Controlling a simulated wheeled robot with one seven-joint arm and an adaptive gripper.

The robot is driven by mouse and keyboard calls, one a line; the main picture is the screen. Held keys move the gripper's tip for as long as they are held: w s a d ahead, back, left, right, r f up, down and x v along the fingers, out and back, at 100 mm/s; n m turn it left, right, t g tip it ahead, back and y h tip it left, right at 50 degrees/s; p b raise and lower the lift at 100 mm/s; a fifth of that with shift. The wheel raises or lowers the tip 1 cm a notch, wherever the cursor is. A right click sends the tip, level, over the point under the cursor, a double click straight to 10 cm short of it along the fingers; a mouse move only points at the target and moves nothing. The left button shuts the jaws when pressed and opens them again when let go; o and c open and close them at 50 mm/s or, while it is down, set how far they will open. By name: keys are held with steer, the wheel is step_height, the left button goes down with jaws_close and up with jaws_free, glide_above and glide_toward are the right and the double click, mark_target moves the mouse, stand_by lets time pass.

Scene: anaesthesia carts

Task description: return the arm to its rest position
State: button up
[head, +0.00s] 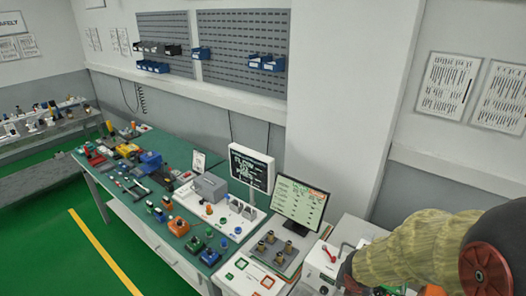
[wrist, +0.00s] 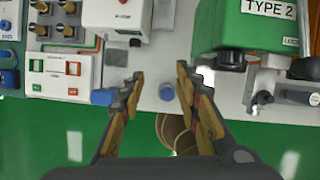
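My gripper (wrist: 157,80) is open in the wrist view, its two tan-and-dark fingers spread apart. It is above the front edge of a light work surface, with green floor below. A small blue round part (wrist: 167,92) shows between the fingers, near the right one; I see no grip on it. Another blue part (wrist: 103,96) is beside the left finger. My arm, in a yellowish sleeve with a dark joint, fills the lower right of the head view. The gripper itself cannot be made out there.
A green box marked TYPE 2 (wrist: 245,30) is right of the gripper. A white panel with red and green switches (wrist: 62,77) is at left. In the head view, a monitor (head: 300,203) stands near the arm, and a long green bench (head: 150,200) holds many parts. Green floor is open at left.

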steer(key=s+r+m+g+b, duration=0.3)
steer(key=s+m, duration=0.6)
steer(key=m, duration=1.2)
steer(key=s+a+r+m+t+y+b, duration=0.2)
steer(key=s+a+m+t+b, duration=0.2)
steer(key=b, duration=1)
steer(key=s+a+m, duration=0.3)
steer(key=s+m, duration=0.1)
steer(key=m, duration=0.1)
steer(key=shift+a+r+b, duration=0.15)
steer(key=shift+r+b, duration=0.2)
steer(key=shift+r, duration=0.05)
